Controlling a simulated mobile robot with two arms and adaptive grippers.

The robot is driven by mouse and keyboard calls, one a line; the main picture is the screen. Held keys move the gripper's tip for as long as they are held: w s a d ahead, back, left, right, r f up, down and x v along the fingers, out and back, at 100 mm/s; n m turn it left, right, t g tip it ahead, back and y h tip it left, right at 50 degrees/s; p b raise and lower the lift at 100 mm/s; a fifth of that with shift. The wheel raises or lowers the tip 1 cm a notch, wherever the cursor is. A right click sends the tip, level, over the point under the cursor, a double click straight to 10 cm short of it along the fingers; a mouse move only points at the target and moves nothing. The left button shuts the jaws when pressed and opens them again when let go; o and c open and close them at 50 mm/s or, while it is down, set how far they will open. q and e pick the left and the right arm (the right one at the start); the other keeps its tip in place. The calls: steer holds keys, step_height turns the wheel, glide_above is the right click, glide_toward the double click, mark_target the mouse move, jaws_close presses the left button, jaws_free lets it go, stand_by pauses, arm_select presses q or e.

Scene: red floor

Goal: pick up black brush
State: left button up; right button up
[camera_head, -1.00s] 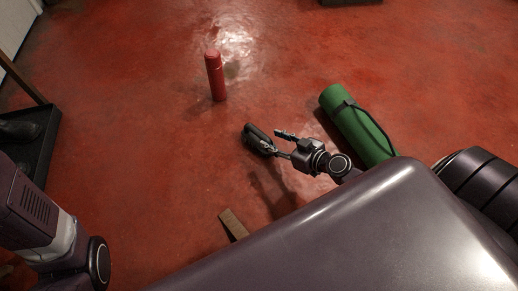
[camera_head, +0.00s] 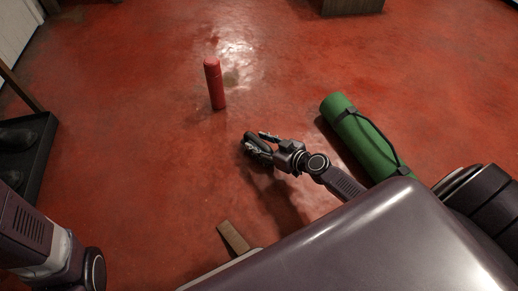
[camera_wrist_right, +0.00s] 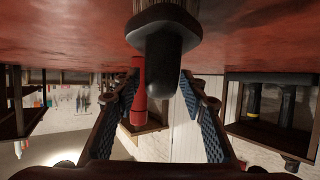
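In the right wrist view, which is upside down, the dark rounded end of the brush (camera_wrist_right: 164,52) shows between and above the two open fingers (camera_wrist_right: 162,88). A gap shows on both sides, so it is not clasped. My left arm is at the lower left of the head view; its gripper is out of frame.
A red cylinder (camera_head: 214,86) stands upright beyond the brush. A rolled green mat (camera_head: 362,138) with a black strap lies to the right of my right gripper. A wooden piece (camera_head: 234,237) lies near my base. A black tray (camera_head: 37,159) with shoes is at left.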

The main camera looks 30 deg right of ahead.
jaws_close()
steer(key=shift+r, duration=0.1)
stand_by(0.3)
